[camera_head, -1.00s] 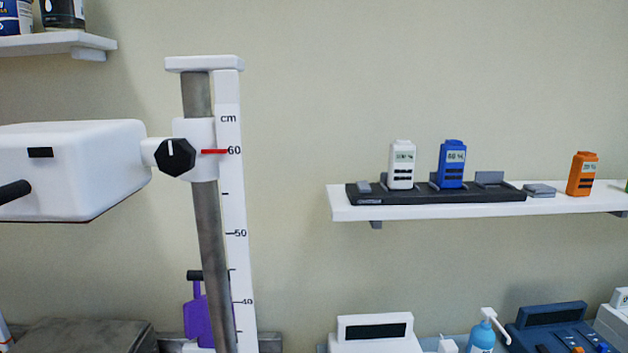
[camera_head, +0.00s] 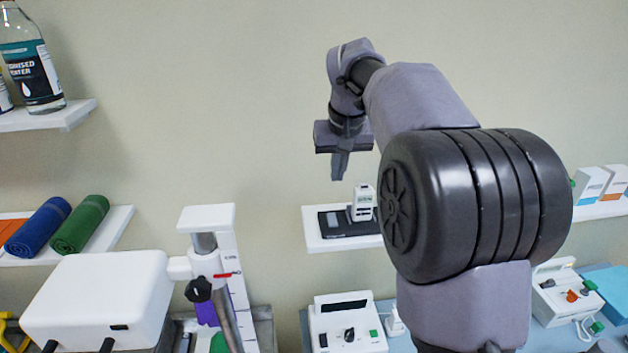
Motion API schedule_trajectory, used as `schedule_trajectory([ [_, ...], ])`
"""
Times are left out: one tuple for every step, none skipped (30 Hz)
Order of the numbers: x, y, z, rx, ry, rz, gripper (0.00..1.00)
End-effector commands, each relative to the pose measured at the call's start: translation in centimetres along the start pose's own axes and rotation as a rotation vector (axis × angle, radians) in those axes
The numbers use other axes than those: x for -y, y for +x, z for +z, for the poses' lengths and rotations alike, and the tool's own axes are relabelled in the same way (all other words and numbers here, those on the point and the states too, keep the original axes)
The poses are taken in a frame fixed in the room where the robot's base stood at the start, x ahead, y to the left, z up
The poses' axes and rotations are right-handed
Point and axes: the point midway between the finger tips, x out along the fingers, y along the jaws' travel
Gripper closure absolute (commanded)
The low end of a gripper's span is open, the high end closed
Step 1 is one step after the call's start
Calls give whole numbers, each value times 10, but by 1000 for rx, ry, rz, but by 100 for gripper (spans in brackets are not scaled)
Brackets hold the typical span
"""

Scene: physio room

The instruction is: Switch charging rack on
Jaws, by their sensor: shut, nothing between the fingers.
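The charging rack (camera_head: 337,228) is a low black strip on a white wall shelf. Its left end shows, with a grey rocker-like piece (camera_head: 331,215) on it. A white battery pack (camera_head: 362,203) stands upright in the rack, just right of that piece. The rest of the rack is hidden behind my arm. My gripper (camera_head: 339,178) points down above the rack's left end, apart from it. Its fingers are together and empty. Whether the rack is on or off cannot be told.
The white shelf (camera_head: 313,234) has a bare strip at its left end. Below stands a white device with a dark display (camera_head: 345,320). A white height-scale column (camera_head: 208,216) and a white box (camera_head: 98,295) stand to the left. Rolled mats (camera_head: 80,224) lie on another shelf.

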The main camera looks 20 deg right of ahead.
Motion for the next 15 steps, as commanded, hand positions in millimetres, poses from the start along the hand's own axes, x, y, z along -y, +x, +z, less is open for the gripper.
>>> schedule_trajectory([
  [-1,-1,-3,2,-1,2,100],
  [-2,0,-4,3,-2,3,100],
  [-2,0,-4,2,-2,3,100],
  [-2,1,-4,2,-2,3,100],
  [-2,1,-4,2,-2,3,100],
  [-2,2,-3,2,-2,3,100],
  [-2,2,-3,2,-2,3,100],
  [-2,2,-3,2,-2,3,100],
  [-2,2,-3,2,-2,3,100],
  [-2,2,-3,2,-2,3,100],
  [-2,2,-3,2,-2,3,100],
  [-2,5,-3,2,-2,3,100],
  [-2,8,-3,3,-2,3,100],
  [-2,11,-3,3,-2,3,100],
  [-2,17,-2,3,-2,3,100],
])
